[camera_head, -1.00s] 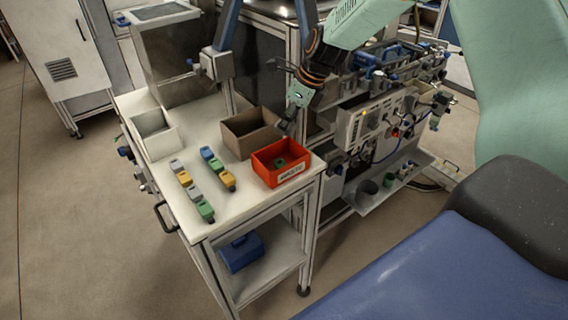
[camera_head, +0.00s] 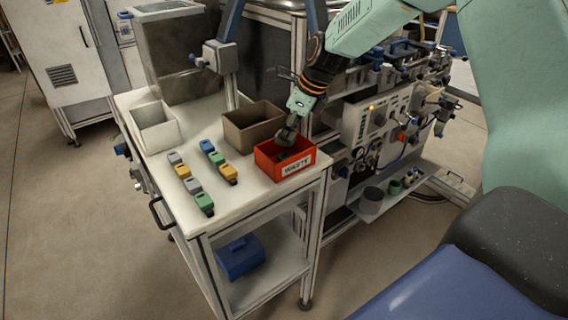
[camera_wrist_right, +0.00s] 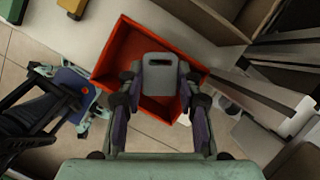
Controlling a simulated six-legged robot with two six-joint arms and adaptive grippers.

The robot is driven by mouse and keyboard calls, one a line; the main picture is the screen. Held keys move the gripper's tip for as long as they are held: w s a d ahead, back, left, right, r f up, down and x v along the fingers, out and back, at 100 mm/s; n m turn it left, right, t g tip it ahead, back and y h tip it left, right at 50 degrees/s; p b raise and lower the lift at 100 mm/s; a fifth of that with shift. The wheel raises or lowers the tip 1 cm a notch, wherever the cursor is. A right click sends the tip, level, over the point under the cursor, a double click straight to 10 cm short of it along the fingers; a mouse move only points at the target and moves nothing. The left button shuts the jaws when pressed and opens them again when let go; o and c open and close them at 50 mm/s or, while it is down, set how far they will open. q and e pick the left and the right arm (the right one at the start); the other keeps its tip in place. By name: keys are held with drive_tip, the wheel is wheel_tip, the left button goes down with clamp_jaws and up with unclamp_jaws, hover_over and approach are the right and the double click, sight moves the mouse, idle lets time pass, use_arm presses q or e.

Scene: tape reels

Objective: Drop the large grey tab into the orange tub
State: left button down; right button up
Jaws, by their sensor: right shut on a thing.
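My right gripper (camera_head: 287,135) is over the orange tub (camera_head: 298,169), pointing down. In the right wrist view the gripper (camera_wrist_right: 160,88) is shut on the large grey tab (camera_wrist_right: 160,78), a flat piece with a slot near its top edge. The fingers hold it from both sides. The tab shows against the inside of the orange tub (camera_wrist_right: 122,48), which surrounds it in that view. How deep the tab is relative to the tub's rim I cannot tell. The tub's floor is partly hidden by the tab and fingers. My left gripper is not in view.
A brown bin (camera_head: 252,132) stands just behind and left of the tub, and a white bin (camera_head: 155,128) at the table's far left. Several coloured tabs lie in two rows, including a yellow one (camera_head: 229,173) and a green one (camera_head: 204,202). An equipment rack (camera_head: 375,135) is close on the right.

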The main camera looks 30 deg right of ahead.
drive_tip(key=shift+d+f, duration=0.15)
drive_tip(key=shift+d, duration=0.3)
drive_tip(key=o, duration=0.3)
drive_tip(key=shift+w, duration=0.15)
drive_tip(key=o, duration=0.3)
drive_tip(key=shift+w+a, duration=0.1)
drive_tip(key=shift+a, duration=0.3)
drive_tip(key=shift+o, duration=0.9)
drive_tip(key=shift+a, duration=0.1)
drive_tip(key=shift+o, duration=0.5)
drive_tip(key=shift+s+d, duration=0.2)
drive_tip(key=shift+d, duration=0.2)
drive_tip(key=shift+w, duration=0.1)
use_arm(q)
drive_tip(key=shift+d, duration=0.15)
use_arm(e)
drive_tip(key=v, duration=1.2)
drive_tip(key=shift+s, duration=0.2)
drive_tip(key=shift+d, duration=0.15)
